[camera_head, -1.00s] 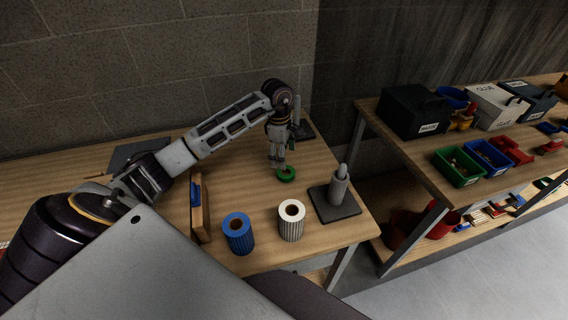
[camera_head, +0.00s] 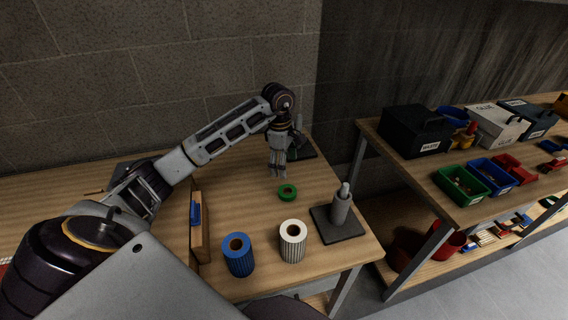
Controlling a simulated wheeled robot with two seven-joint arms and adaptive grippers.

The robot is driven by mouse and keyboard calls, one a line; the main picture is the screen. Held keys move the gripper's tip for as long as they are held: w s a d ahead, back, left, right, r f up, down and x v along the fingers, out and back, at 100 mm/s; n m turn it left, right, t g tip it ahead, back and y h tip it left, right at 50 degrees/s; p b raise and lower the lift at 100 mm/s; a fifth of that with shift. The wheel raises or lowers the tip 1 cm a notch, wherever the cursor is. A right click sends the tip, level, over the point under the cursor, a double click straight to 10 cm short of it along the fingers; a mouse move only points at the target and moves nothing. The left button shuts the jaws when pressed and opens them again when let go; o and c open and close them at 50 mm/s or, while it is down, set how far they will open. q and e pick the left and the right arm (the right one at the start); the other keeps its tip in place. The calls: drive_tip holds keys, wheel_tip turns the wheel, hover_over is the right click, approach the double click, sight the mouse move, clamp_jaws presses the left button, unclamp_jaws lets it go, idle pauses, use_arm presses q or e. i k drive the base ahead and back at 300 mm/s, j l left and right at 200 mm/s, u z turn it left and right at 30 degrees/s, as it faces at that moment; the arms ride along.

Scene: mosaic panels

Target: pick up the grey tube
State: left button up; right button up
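A grey tube-shaped piece (camera_head: 341,208) stands upright on a dark square base (camera_head: 338,231) at the table's right side. A narrower grey tip shows above it, so it looks to be around a peg. My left gripper (camera_head: 277,174) points down above the table, behind and left of the grey piece and apart from it. A green ring (camera_head: 287,192) lies on the table just in front of that gripper. The gripper's fingers look close together and nothing shows between them, but their opening is too small to judge. My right gripper is out of view.
A blue ribbed roll (camera_head: 238,255) and a white ribbed roll (camera_head: 292,241) stand at the table's front. A wooden board (camera_head: 200,229) stands upright left of them. Another dark base with a post (camera_head: 299,124) is at the back. A shelf with bins (camera_head: 462,180) stands right.

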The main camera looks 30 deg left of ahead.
sight(340, 207)
drive_tip(key=k+l, duration=1.2)
drive_tip(key=k, duration=0.05)
